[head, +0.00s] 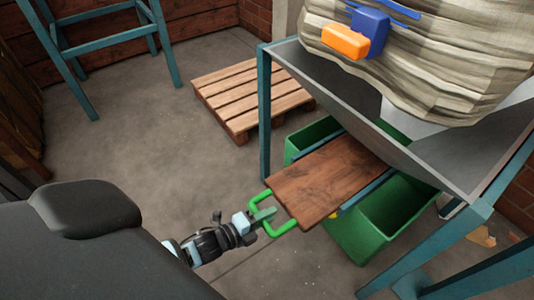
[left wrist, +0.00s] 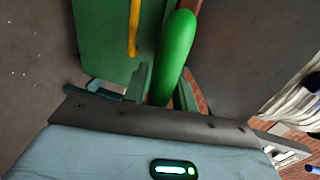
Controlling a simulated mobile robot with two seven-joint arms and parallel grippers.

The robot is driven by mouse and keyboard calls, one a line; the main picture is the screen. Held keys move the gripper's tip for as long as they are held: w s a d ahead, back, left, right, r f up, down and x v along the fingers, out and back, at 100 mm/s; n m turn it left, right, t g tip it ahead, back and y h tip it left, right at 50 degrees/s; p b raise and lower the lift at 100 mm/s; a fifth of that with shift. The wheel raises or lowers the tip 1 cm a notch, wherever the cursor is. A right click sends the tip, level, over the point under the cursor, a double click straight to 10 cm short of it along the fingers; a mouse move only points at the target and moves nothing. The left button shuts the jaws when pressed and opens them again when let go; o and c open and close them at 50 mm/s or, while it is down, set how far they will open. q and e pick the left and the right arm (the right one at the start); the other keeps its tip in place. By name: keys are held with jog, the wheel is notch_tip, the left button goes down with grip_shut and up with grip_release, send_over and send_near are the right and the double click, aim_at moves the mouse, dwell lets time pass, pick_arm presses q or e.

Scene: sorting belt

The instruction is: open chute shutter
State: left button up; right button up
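The chute shutter is a brown wooden board (head: 328,180) that sticks out from under the grey hopper (head: 345,95) on its rails. A green U-shaped handle (head: 281,230) is fixed to its outer end. My left gripper (head: 261,217) is at the outer bar of this handle. In the left wrist view, the green handle (left wrist: 177,55) runs between the fingers, which sit close on both sides and look shut on it. The board's inner end is hidden beneath the hopper. My right gripper is in neither view.
Green bins (head: 383,215) stand below the hopper and board. The hopper's teal legs (head: 264,120) rise close to the board. A pale sack-like bundle (head: 420,55) with blue and orange blocks is above. A wooden pallet (head: 250,95) lies behind; floor on the left is clear.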

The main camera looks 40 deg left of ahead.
pick_arm(q)
jog(key=shift+o, duration=1.2)
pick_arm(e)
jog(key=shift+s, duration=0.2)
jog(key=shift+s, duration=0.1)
pick_arm(q)
jog(key=shift+s, duration=0.1)
jog(key=shift+s+a+r, duration=0.1)
jog(key=shift+s+a, duration=0.05)
jog(key=shift+s, duration=0.2)
jog(key=p+v, duration=0.2)
jog(key=v, duration=0.5)
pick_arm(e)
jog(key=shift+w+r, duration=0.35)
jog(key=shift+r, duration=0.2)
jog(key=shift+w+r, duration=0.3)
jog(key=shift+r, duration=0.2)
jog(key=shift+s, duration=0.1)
